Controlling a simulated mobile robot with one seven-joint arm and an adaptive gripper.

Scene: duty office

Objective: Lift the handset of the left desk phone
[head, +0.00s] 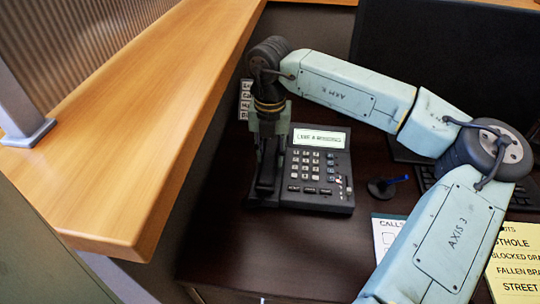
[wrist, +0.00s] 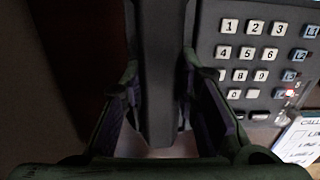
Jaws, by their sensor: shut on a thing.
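The desk phone (head: 320,168) is dark grey, with a lit display, white number keys and a handset along its left side. It stands on the dark desk beside the wooden counter. The handset (head: 266,180) is dark and partly covered by my gripper (head: 268,150), which points down over it. In the wrist view, the handset (wrist: 161,75) runs between the two fingers of my gripper (wrist: 160,95), which are shut on its sides. The keypad (wrist: 255,60) lies just to its right. I cannot tell whether the handset is clear of its cradle.
A wooden counter (head: 130,120) rises at the left of the desk. A pen in a small round holder (head: 381,188) stands right of the phone. A white call sheet (head: 388,235), a yellow note sheet (head: 515,265), a keyboard (head: 428,178) and a dark monitor (head: 440,50) lie further right.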

